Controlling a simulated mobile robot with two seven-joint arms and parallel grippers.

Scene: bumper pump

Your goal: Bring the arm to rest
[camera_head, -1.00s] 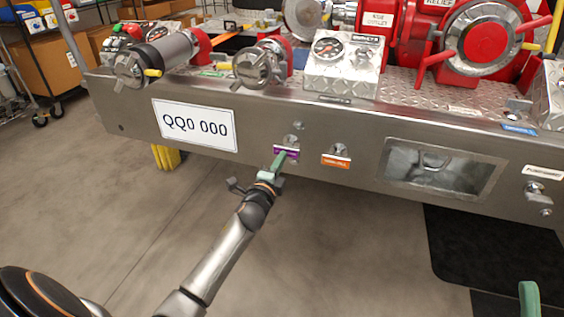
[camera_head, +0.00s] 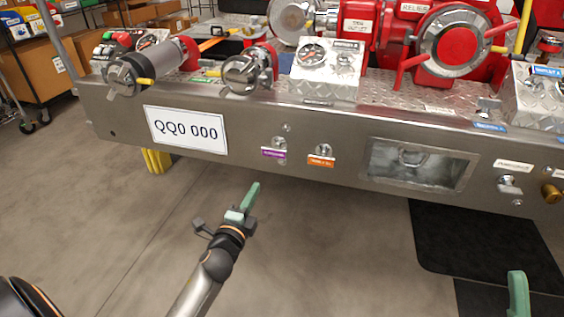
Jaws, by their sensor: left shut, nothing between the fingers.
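My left gripper (camera_head: 251,196) has green fingers that are shut with nothing between them. It hangs in free air below and in front of the steel bumper (camera_head: 330,150), apart from it. A small knob with a purple label (camera_head: 273,153) sits on the bumper face above the gripper. A similar knob with an orange label (camera_head: 321,161) is to its right. Only a green finger of my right gripper (camera_head: 517,292) shows at the bottom right edge, so its jaw state is unclear.
A white plate reading QQ0 000 (camera_head: 187,130) is on the bumper's left. A recessed box (camera_head: 415,163) is to the right. Red valves and a gauge panel (camera_head: 325,70) stand on top. A dark mat (camera_head: 470,245) lies on the floor. The floor around my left arm is clear.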

